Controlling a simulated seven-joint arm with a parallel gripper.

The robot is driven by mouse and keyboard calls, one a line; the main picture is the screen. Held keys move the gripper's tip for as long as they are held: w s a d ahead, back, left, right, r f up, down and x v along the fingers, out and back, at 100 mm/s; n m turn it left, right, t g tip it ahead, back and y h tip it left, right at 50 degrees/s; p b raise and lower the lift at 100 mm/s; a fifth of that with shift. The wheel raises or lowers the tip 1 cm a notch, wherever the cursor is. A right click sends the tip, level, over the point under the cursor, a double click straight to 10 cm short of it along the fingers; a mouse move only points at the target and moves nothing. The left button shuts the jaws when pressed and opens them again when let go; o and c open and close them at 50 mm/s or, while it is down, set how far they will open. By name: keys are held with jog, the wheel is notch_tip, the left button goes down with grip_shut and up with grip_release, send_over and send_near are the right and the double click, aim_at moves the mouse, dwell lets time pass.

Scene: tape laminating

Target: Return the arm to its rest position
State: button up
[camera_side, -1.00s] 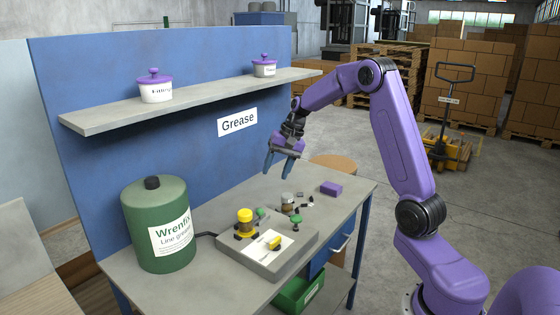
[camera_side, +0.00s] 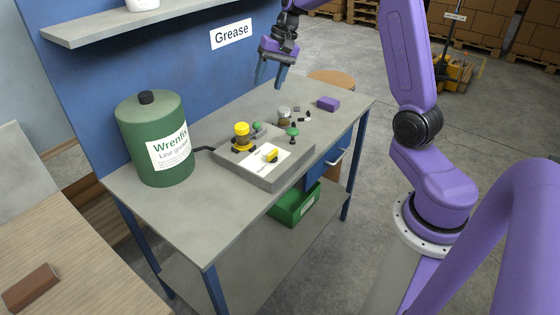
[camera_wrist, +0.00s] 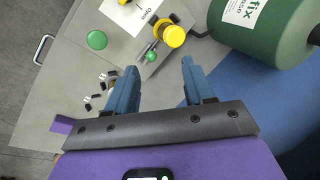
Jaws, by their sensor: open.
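My gripper (camera_side: 270,86) hangs in the air above the back of the grey workbench (camera_side: 205,220), beside the blue back panel and below the Grease label (camera_side: 231,34). Its two blue fingers point down and are apart, with nothing between them. In the wrist view my gripper (camera_wrist: 160,68) is also open and empty. The bench parts lie beyond its fingertips: a yellow-topped fitting (camera_wrist: 173,36), a green round knob (camera_wrist: 97,40) and several small dark pieces. The fingers touch none of them.
A green Wrenfix drum (camera_side: 155,138) stands at the bench's left. A grey base plate (camera_side: 265,178) with a white card and yellow piece lies mid-bench. A purple block (camera_side: 328,104) is near the right edge. A shelf (camera_side: 130,27) juts out above. The front left of the bench is clear.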

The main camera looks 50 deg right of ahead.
jog(key=s+a+n+g, duration=0.2)
jog(key=s+a+n, duration=0.7)
jog(key=s+a, duration=0.6)
jog(key=s+a+f+n+h, duration=0.1)
jog(key=s+n, duration=0.4)
jog(key=s, duration=0.4)
jog(key=s+a+f+n+h, duration=0.1)
jog(key=s+n, duration=0.4)
jog(key=s, duration=0.5)
jog(key=shift+n+h, duration=0.3)
jog(key=shift+n, duration=0.1)
jog(key=shift+s+a, duration=0.1)
